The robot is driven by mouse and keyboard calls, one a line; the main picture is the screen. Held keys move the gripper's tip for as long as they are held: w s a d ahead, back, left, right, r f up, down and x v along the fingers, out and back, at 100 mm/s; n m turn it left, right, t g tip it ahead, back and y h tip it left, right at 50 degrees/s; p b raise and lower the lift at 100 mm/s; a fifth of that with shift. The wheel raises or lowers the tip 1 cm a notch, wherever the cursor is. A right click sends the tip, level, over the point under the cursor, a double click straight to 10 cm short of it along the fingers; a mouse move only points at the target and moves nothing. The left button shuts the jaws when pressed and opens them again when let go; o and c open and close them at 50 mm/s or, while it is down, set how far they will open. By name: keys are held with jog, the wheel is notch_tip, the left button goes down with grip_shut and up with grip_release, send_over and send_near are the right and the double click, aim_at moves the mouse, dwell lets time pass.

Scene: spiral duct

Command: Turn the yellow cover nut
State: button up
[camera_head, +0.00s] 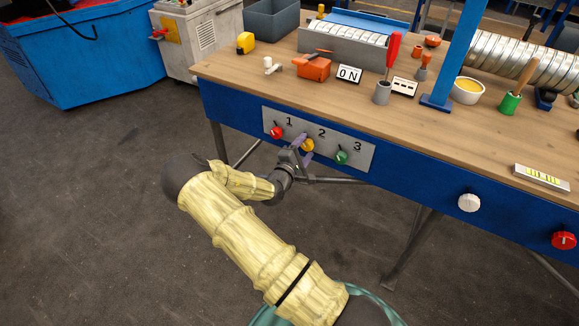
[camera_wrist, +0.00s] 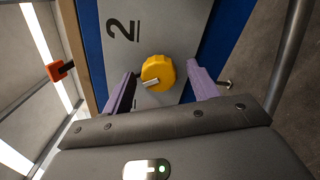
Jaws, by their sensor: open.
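The yellow cover nut (camera_head: 308,145) sits under the number 2 on a grey panel (camera_head: 353,164) on the blue front of the workbench. In the wrist view the nut (camera_wrist: 158,72) is a round yellow knob with a ridged edge and a pale tab at its lower left. My gripper (camera_head: 302,150) is in front of the panel at the nut. In the wrist view its two purple fingers stand apart, one on each side of the nut, with gaps showing between them and it. Part of the nut is hidden by a finger in the head view.
A red knob (camera_head: 276,133) under 1 and a green knob (camera_head: 342,157) under 3 flank the nut closely. A white knob (camera_head: 469,203) and a red handwheel (camera_head: 563,240) are farther right. Tools and containers stand on the wooden benchtop (camera_head: 440,135).

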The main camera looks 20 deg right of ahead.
jog(key=v, duration=1.6)
jog(key=shift+s+a, duration=0.2)
jog(key=s+a+r+m+g+y, duration=0.4)
jog(key=s+a+m+g+y, duration=0.2)
jog(key=m+y, duration=0.55)
jog(key=s+d+r+g+y, duration=0.2)
jog(key=s+r+y, duration=0.1)
jog(key=s+r, duration=0.7)
notch_tip(320, 180, up, 15)
jog(key=p, duration=1.6)
jog(key=shift+s+a, duration=0.3)
jog(key=shift+s, duration=0.05)
